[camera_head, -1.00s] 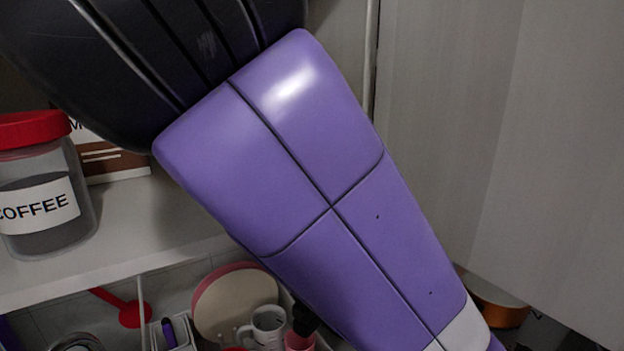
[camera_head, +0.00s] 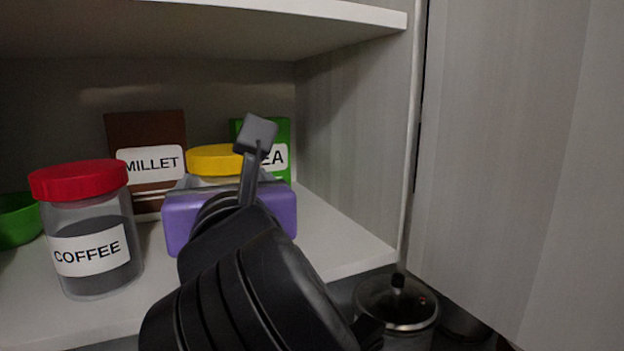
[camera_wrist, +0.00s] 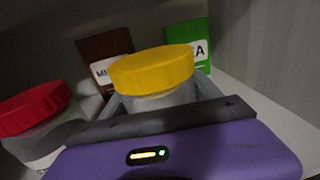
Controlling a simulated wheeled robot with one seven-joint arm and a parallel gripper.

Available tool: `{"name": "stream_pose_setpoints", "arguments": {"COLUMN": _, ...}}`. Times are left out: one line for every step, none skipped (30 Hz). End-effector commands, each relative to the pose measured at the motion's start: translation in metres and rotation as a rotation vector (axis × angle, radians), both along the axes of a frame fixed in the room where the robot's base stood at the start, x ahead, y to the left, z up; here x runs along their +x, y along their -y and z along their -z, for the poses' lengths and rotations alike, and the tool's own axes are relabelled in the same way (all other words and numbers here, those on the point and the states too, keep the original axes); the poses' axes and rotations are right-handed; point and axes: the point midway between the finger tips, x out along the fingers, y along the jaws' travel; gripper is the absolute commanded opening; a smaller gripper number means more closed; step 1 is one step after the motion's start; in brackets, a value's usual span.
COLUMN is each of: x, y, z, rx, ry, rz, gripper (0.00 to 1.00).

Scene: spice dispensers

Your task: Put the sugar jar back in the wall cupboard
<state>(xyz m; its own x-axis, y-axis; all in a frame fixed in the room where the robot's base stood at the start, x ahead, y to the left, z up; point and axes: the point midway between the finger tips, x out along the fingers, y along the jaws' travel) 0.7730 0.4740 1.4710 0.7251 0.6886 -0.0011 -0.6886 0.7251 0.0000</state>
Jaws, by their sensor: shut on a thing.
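The jar with a yellow lid (camera_head: 216,159) is inside the wall cupboard, above its lower shelf (camera_head: 335,232); I take it for the sugar jar, though its label is hidden. In the wrist view the yellow-lidded jar (camera_wrist: 154,72) is upright or nearly so, between my fingers. My gripper (camera_wrist: 160,103) is shut on it. In the head view my purple gripper body and black wrist hide the jar's lower part, so I cannot tell whether it touches the shelf.
The red-lidded coffee jar (camera_head: 92,230) stands left of my gripper. A brown millet box (camera_head: 150,150) and a green box (camera_head: 283,150) stand behind. A green bowl (camera_head: 18,222) is far left. The cupboard's side wall (camera_head: 355,140) and open door (camera_head: 500,150) are right.

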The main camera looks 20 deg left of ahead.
Motion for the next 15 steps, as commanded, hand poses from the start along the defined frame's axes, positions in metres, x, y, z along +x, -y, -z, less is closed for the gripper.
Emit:
{"name": "stream_pose_setpoints", "arguments": {"x": -0.0006, "y": 0.0004, "z": -0.0002, "rx": 0.003, "ry": 0.004, "rz": -0.001, "gripper": 0.00}}
{"name": "stream_pose_setpoints", "arguments": {"x": -0.0005, "y": 0.0005, "z": 0.0007, "rx": 0.003, "ry": 0.004, "rz": 0.000, "gripper": 0.00}}
{"name": "stream_pose_setpoints", "arguments": {"x": -0.0005, "y": 0.0005, "z": 0.0014, "rx": 0.003, "ry": 0.004, "rz": 0.000, "gripper": 0.00}}
{"name": "stream_pose_setpoints", "arguments": {"x": -0.0005, "y": 0.0005, "z": 0.0015, "rx": 0.003, "ry": 0.004, "rz": 0.000, "gripper": 0.00}}
{"name": "stream_pose_setpoints", "arguments": {"x": -0.0005, "y": 0.0005, "z": 0.0014, "rx": 0.003, "ry": 0.004, "rz": 0.000, "gripper": 0.00}}
{"name": "stream_pose_setpoints", "arguments": {"x": -0.0005, "y": 0.0005, "z": 0.0013, "rx": 0.003, "ry": 0.004, "rz": 0.000, "gripper": 0.00}}
{"name": "stream_pose_setpoints", "arguments": {"x": -0.0005, "y": 0.0005, "z": 0.0013, "rx": 0.003, "ry": 0.004, "rz": 0.000, "gripper": 0.00}}
{"name": "stream_pose_setpoints", "arguments": {"x": -0.0005, "y": 0.0005, "z": 0.0013, "rx": 0.003, "ry": 0.004, "rz": 0.000, "gripper": 0.00}}
{"name": "stream_pose_setpoints", "arguments": {"x": -0.0005, "y": 0.0005, "z": 0.0012, "rx": 0.003, "ry": 0.004, "rz": 0.000, "gripper": 0.00}}
{"name": "stream_pose_setpoints", "arguments": {"x": -0.0005, "y": 0.0005, "z": 0.0015, "rx": 0.003, "ry": 0.004, "rz": 0.000, "gripper": 0.00}}
{"name": "stream_pose_setpoints", "arguments": {"x": -0.0004, "y": 0.0006, "z": 0.0021, "rx": 0.003, "ry": 0.004, "rz": 0.000, "gripper": 0.00}}
{"name": "stream_pose_setpoints", "arguments": {"x": -0.0004, "y": 0.0006, "z": 0.0033, "rx": 0.003, "ry": 0.004, "rz": 0.000, "gripper": 0.00}}
{"name": "stream_pose_setpoints", "arguments": {"x": -0.0004, "y": 0.0005, "z": 0.0042, "rx": 0.003, "ry": 0.004, "rz": 0.000, "gripper": 0.00}}
{"name": "stream_pose_setpoints", "arguments": {"x": -0.0002, "y": 0.0001, "z": 0.0063, "rx": 0.000, "ry": 0.001, "rz": 0.000, "gripper": 0.74}}
{"name": "stream_pose_setpoints", "arguments": {"x": -0.0003, "y": 0.0000, "z": 0.0055, "rx": 0.000, "ry": 0.001, "rz": 0.000, "gripper": 0.82}}
